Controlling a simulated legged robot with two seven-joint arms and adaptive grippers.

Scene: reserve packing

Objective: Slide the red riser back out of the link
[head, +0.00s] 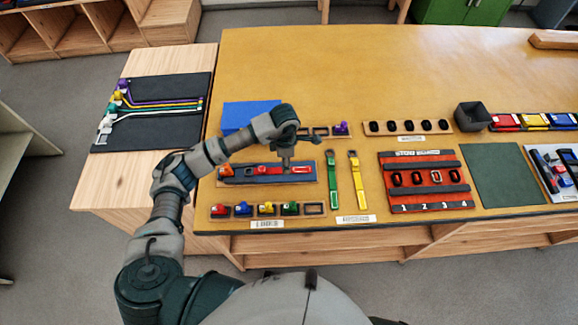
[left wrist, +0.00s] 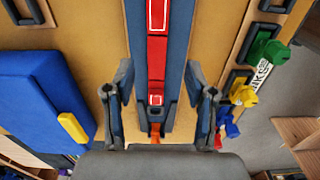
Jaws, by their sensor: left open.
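The red riser (head: 267,172) is a flat red strip lying along a blue and dark grey board (head: 315,181) near the table's front. In the left wrist view the red strip (left wrist: 156,62) runs lengthwise up the picture, with white outlines on it. Its near end meets a dark link (left wrist: 155,116), with an orange piece (left wrist: 155,134) below; how far it sits inside is hard to tell. My left gripper (head: 285,161) is above the board. In the left wrist view its fingers (left wrist: 160,103) are apart, one either side of the strip, with nothing held. My right gripper is not seen.
A blue block (head: 248,113) lies behind the board. A row of coloured pieces (head: 267,209) lies in front. Green (head: 332,180) and yellow (head: 357,181) straps lie to the right, then a red numbered rack (head: 425,160).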

